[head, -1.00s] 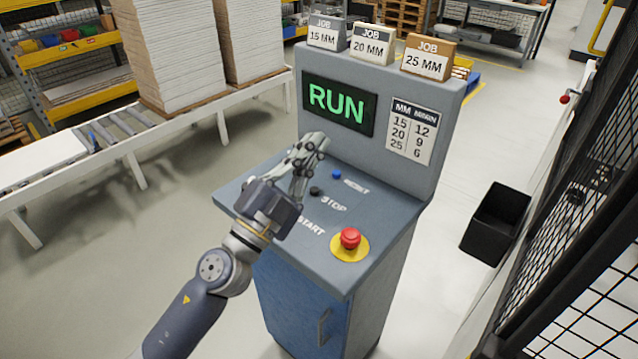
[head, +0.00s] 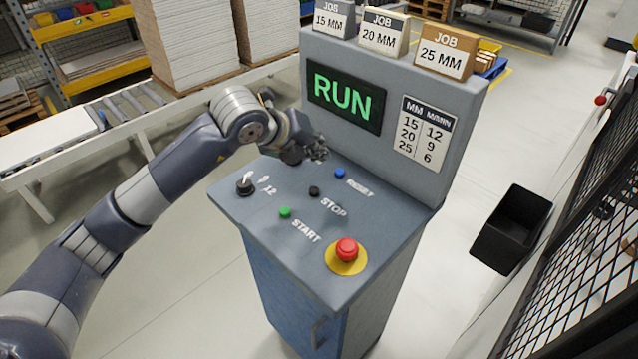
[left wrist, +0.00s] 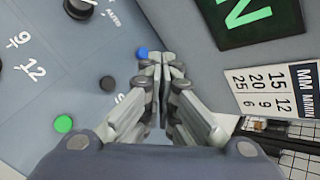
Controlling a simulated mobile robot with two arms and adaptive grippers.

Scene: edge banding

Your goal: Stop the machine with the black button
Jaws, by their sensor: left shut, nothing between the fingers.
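The black button (head: 314,191) sits on the console's sloped top beside the word STOP, between the green START button (head: 285,212) and the blue RESET button (head: 339,173). In the left wrist view the black button (left wrist: 108,83) is left of the fingers and uncovered. The screen (head: 344,98) reads RUN in green. My left gripper (head: 320,152) is shut and empty, above the back of the panel near the screen's foot, apart from the black button. In the left wrist view its fingertips (left wrist: 162,60) are together, close beside the blue button in the picture. My right gripper is not in view.
A red emergency knob (head: 346,249) on a yellow disc is at the panel's front right. A selector knob (head: 246,185) is at the left. Job boxes (head: 446,56) stand on top. A black bin (head: 511,228) and mesh fence are at right, a roller conveyor (head: 120,105) at left.

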